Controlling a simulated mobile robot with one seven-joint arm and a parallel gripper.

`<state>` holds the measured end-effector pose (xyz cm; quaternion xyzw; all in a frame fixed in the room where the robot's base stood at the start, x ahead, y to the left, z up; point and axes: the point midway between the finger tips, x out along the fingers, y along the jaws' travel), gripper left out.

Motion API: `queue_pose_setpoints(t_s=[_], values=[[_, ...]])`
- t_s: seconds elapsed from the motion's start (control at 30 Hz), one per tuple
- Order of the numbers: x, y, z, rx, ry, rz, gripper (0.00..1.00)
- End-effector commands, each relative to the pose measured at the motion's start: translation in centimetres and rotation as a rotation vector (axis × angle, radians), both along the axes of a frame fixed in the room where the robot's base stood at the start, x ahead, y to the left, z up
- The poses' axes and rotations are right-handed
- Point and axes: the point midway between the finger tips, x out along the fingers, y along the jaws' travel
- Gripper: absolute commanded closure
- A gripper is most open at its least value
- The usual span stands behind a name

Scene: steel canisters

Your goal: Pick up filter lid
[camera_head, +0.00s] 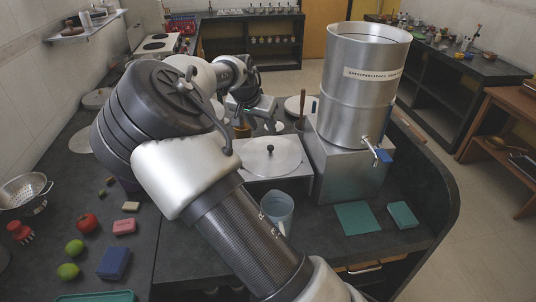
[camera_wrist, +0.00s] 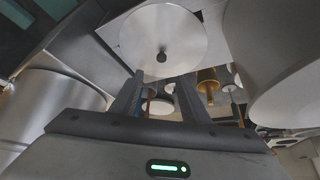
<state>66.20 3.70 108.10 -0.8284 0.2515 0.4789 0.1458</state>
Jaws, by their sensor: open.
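A round, flat metal lid (camera_head: 285,160) with a black knob on top lies on a light square surface, left of the steel drinking-water canister (camera_head: 355,95). The canister stands open-topped on a grey block. In the wrist view the lid (camera_wrist: 185,25) shows at the top, its knob pointing toward my gripper (camera_wrist: 158,98). The gripper's two dark fingers are spread and empty, apart from the knob. In the head view my gripper (camera_head: 262,117) is behind the lid, partly hidden by my arm.
A translucent jug (camera_head: 277,210) stands in front of the lid. A blue tap (camera_head: 380,152) juts from the canister. A tomato (camera_head: 87,222), limes, sponges and a colander (camera_head: 25,192) occupy the left counter. Large metal cylinders flank the gripper in the wrist view.

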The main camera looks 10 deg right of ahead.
Motion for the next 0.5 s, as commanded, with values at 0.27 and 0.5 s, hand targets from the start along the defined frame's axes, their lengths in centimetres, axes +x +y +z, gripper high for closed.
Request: queue_pose_setpoints(t_s=[0.27,0.5], values=[[2.4,-1.8,-5.3,-0.002,0.003,-0.001,0.58],[3.4,-2.3,-7.2,0.0,0.001,0.002,0.58]])
